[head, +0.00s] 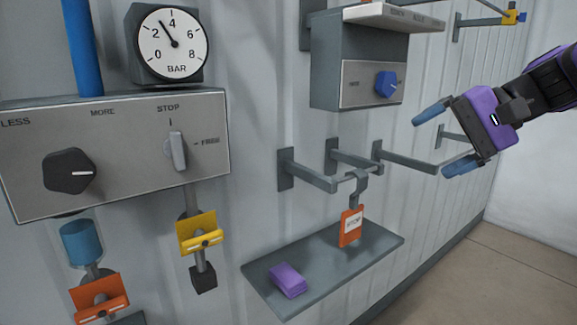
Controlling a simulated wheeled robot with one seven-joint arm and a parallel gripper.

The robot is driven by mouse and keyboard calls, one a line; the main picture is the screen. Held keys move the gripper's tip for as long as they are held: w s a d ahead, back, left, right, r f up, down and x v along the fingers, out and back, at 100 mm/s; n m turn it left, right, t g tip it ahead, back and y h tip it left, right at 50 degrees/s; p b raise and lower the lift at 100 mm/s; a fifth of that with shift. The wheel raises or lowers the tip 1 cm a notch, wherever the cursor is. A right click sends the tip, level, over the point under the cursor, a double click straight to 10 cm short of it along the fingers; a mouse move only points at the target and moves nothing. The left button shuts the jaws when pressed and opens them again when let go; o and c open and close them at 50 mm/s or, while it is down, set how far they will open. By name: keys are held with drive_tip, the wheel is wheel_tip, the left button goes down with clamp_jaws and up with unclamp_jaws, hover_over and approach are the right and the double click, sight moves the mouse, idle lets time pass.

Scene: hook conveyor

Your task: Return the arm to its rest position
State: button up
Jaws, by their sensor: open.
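My gripper (443,139) is at the right of the head view, at the end of my purple and black arm. Its two blue fingers are spread apart with nothing between them. It is in front of the wall, right of the grey box with the blue knob (387,84). An orange tag (351,227) with a white label hangs from a hook on the wall brackets (310,176), above or at the grey shelf (262,272); I cannot tell whether it touches. A purple block (288,280) lies on the shelf.
A control panel (120,140) with a black knob, a grey STOP/FREE lever and a pressure gauge (173,44) is at the left. Yellow (198,233) and orange (98,293) clips are below it. Bracket arms stick out near my gripper. Floor (500,270) shows clear at lower right.

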drive_tip(key=s+d+f+n+h, duration=0.2)
drive_tip(key=s+d+f+h, duration=0.1)
drive_tip(key=s+h, duration=0.2)
drive_tip(key=s+d+f+n+t+h, duration=0.1)
drive_tip(key=s+f+h, duration=0.3)
drive_tip(key=s, duration=0.6)
drive_tip(key=shift+s+d+n+t+h, duration=0.25)
drive_tip(key=shift+d+n+h, duration=0.25)
drive_tip(key=shift+d+n, duration=0.35)
